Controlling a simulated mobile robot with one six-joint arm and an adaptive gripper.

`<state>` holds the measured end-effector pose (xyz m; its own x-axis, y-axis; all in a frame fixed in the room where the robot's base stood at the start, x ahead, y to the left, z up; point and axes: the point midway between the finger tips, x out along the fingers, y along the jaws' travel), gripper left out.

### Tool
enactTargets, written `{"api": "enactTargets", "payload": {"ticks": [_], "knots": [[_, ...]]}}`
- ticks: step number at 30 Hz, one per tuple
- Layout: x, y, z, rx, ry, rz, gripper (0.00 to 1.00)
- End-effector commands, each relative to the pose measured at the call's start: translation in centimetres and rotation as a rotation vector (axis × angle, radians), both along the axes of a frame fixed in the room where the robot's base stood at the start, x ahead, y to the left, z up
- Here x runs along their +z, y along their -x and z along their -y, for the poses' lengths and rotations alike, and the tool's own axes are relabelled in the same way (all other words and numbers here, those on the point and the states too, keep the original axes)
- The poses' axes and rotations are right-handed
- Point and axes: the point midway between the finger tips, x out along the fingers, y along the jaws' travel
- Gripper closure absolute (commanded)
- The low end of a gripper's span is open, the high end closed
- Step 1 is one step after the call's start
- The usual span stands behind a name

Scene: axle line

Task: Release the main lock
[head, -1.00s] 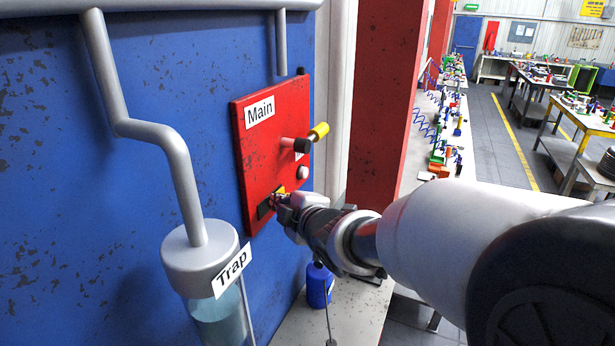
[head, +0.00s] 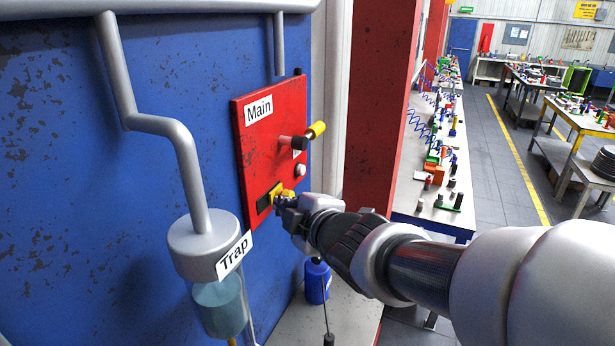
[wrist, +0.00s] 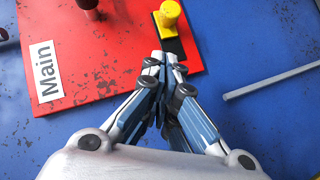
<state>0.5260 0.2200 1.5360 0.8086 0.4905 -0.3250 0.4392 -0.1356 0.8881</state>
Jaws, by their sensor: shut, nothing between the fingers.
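The main lock appears to be the yellow piece (head: 274,193) beside a black slot (head: 263,203) low on the red panel (head: 250,155) labelled Main. In the wrist view, the yellow piece (wrist: 172,14) stands at the top, with a black strip (wrist: 173,46) running from it toward my fingertips. My gripper (head: 284,202) is just right of the yellow piece in the head view. In the wrist view, my gripper (wrist: 164,56) is shut and empty, its tips over the panel's edge near the black strip. I cannot tell whether the tips touch anything.
A yellow-tipped dark lever (head: 316,130) and a pale round button (head: 300,170) stick out of the panel above. A grey pipe (head: 180,145) leads to the vessel labelled Trap (head: 203,250) at left. A red column (head: 375,110) stands at right. A blue container (head: 317,281) stands below.

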Motion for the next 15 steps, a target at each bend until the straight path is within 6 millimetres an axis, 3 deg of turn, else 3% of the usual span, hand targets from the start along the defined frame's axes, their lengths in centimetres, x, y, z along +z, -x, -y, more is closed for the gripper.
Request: {"api": "enactTargets", "payload": {"ticks": [6, 15], "knots": [[0.9, 1.9, 1.1, 0.0, -0.001, 0.002, 1.0], [0.9, 2.2, 1.3, 0.001, 0.0, 0.001, 1.0]]}}
